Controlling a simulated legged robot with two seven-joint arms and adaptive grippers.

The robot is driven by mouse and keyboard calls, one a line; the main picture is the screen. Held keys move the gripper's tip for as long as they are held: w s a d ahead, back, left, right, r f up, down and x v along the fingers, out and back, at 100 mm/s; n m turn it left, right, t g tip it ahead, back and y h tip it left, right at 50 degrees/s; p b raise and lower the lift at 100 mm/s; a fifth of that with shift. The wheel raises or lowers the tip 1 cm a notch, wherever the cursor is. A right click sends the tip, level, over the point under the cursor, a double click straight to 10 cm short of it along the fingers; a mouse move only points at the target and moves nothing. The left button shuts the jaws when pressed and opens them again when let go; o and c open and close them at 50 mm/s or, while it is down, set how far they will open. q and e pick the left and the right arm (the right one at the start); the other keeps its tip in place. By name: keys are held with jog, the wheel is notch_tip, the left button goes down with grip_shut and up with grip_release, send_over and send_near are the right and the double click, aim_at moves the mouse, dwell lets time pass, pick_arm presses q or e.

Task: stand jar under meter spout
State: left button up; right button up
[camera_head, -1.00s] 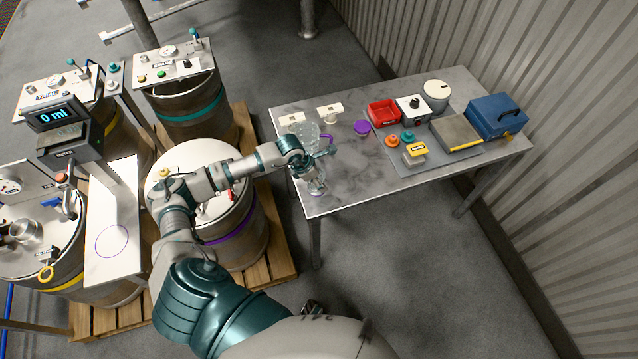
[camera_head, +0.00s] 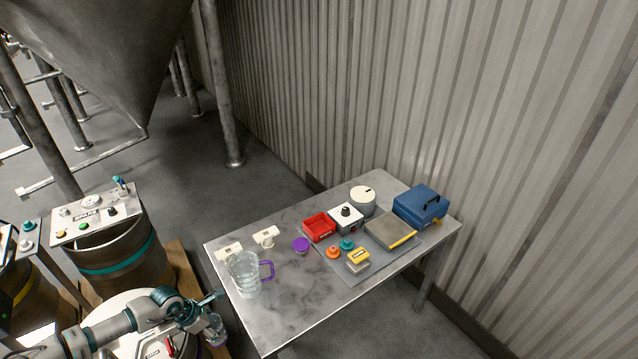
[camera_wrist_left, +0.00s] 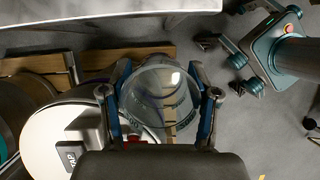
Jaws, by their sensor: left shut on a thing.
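My left gripper (camera_head: 208,312) is shut on a clear glass jar (camera_head: 216,332), just off the table's left edge and beside the white-topped drum. In the left wrist view the jar (camera_wrist_left: 160,95) sits between the two fingers (camera_wrist_left: 160,105), and I look through its round glass at the floor and pallet. The jar looks empty. The meter and its spout are outside the head view now. My right gripper is not in view.
A clear pitcher (camera_head: 245,275) with a purple handle stands on the table (camera_head: 285,315) near its left edge. A purple lid (camera_head: 301,245), red tray (camera_head: 319,228) and blue case (camera_head: 420,205) are further right. The white-topped drum (camera_head: 125,315) is under my arm.

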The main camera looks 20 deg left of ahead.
pick_arm(q)
jog(key=w+d+r+m+g, duration=0.2)
jog(key=d+m+g, duration=0.1)
jog(key=d+m, duration=0.65)
jog(key=w+d+r+m+g, duration=0.1)
jog(key=w+d+m+g, duration=0.25)
jog(key=d+m, duration=0.6)
jog(key=d+r+m+g+y, duration=0.1)
jog(key=d+r+m+y, duration=0.2)
jog(key=r+m, duration=0.3)
jog(key=shift+w+r+m, duration=0.3)
jog(key=shift+r+m, duration=0.05)
jog(key=shift+m, duration=0.65)
jog(key=shift+f, duration=0.1)
jog(key=shift+d, duration=0.1)
